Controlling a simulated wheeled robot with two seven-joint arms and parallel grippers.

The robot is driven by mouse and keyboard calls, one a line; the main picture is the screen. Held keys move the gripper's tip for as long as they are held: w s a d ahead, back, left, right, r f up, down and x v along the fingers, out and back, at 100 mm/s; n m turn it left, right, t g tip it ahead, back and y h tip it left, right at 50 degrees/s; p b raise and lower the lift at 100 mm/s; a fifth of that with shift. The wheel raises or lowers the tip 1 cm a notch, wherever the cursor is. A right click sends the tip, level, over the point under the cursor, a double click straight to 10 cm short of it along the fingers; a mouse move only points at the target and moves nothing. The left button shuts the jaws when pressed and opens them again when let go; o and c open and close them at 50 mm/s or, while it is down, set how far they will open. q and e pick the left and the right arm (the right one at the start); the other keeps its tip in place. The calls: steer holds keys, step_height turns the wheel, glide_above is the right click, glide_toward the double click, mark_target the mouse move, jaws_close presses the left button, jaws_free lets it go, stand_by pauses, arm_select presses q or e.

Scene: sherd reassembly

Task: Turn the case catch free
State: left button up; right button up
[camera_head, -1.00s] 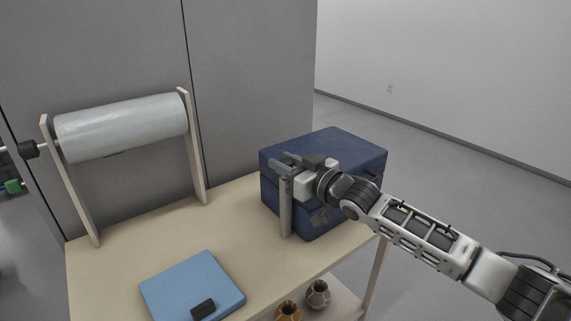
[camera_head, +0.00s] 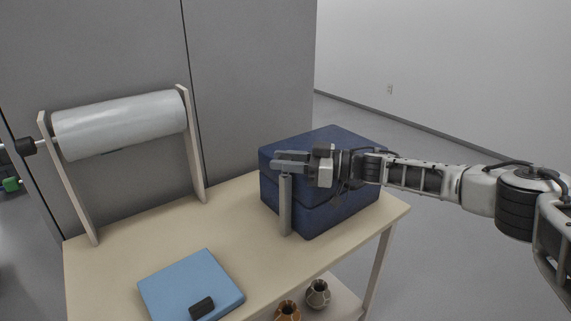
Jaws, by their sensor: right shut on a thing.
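The dark blue case (camera_head: 318,215) stands shut at the back right of the table. A grey upright bar (camera_head: 285,208) stands at its left front side; it looks like the catch. My right gripper (camera_head: 287,163) comes in from the right, in front of the case's upper part. Its fingers point left and are shut at the top of the grey bar. The gripper and wrist hide part of the case's front, and the exact grip on the bar is hard to see. My left gripper is not in view.
A pale roll (camera_head: 120,125) hangs between two wooden uprights at the back left. A light blue slab (camera_head: 190,280) with a small black block (camera_head: 202,308) lies at the front. Two jars (camera_head: 318,293) (camera_head: 288,311) stand below the table's front edge. The mid-table (camera_head: 170,225) is clear.

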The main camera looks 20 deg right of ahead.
steer(key=shift+w+n+g+y+b, duration=0.1)
steer(key=shift+n+g+y+b, duration=0.2)
steer(key=shift+n+g+b, duration=0.35)
arm_select(q)
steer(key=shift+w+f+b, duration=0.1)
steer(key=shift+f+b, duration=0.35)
steer(key=shift+b, duration=0.05)
arm_select(e)
steer(key=shift+n+g, duration=0.25)
steer(key=shift+g, duration=0.3)
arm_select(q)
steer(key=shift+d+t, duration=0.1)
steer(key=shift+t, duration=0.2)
arm_select(e)
steer(key=shift+r+g+y, duration=0.15)
steer(key=shift+g+y, duration=0.15)
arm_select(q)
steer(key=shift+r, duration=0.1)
arm_select(e)
steer(key=o, duration=1)
